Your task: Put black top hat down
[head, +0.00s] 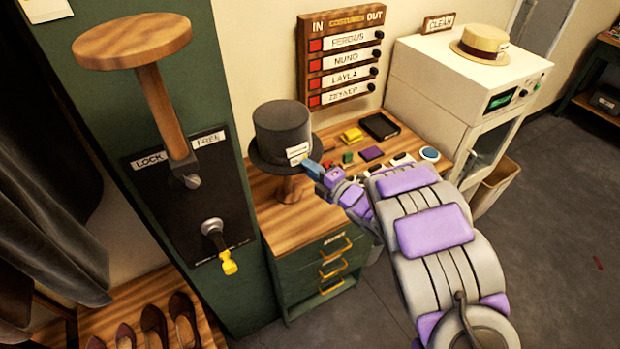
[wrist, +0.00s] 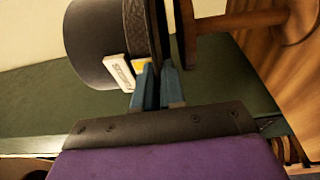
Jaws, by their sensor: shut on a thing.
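The black top hat (head: 282,128) is upright over the wooden hat stand (head: 289,190) on the wooden counter. A white tag with writing is on its side. My gripper (head: 313,168) is shut on the hat's brim at the near right side. In the wrist view the hat (wrist: 95,42) lies sideways in the picture, with my blue fingertips (wrist: 157,85) on either side of the brim. The stand (wrist: 235,22) shows beside it, its round top close to the brim with a narrow gap visible. The hat hides most of the stand's top in the head view.
The counter (head: 330,209) holds a black tray (head: 380,126) and several small coloured items right of the hat. A name board (head: 343,60) hangs behind. A white cabinet (head: 440,80) with a straw hat (head: 483,42) stands right. A dark lever panel (head: 190,200) is left.

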